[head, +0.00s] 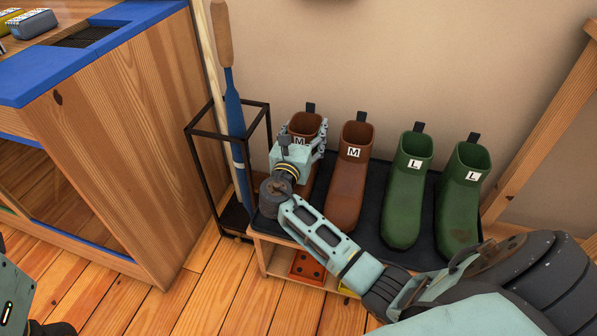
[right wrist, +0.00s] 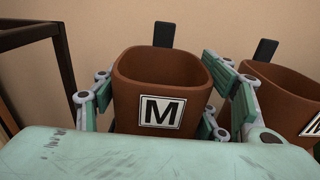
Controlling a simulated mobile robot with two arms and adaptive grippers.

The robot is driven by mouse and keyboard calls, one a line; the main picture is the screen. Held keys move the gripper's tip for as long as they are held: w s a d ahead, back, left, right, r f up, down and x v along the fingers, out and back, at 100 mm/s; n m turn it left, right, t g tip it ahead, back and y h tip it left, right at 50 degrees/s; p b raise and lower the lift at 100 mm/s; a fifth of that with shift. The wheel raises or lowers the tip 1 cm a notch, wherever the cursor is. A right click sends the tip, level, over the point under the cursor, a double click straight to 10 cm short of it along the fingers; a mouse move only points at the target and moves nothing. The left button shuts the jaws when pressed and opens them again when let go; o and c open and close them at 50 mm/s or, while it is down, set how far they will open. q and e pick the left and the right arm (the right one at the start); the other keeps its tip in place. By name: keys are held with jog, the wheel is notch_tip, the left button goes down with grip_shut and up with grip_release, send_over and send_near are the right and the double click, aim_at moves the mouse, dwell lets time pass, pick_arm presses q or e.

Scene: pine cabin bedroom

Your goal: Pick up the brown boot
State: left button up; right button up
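Two brown boots marked M stand upright side by side. The left brown boot (head: 309,123) is partly hidden by my right gripper (head: 305,140). In the right wrist view this boot (right wrist: 160,85) stands between the spread fingers of the right gripper, one finger on each side. The fingers are very close to its sides; I cannot tell whether they touch or press. The other brown boot (head: 349,185) stands just to the right, and it also shows in the right wrist view (right wrist: 285,95). My left gripper is not clearly in view; only part of my left arm shows at the lower left.
Two green boots (head: 408,195) marked L stand to the right on the same dark tray (head: 375,245) on a low wooden stand. A black frame rack (head: 188,130) holding a blue paddle (head: 236,125) stands close on the left. A wooden cabinet (head: 120,140) is farther left. The wall is behind.

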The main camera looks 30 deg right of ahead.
jog(key=c, duration=1.3)
jog(key=shift+r, duration=0.1)
jog(key=shift+c, duration=0.7)
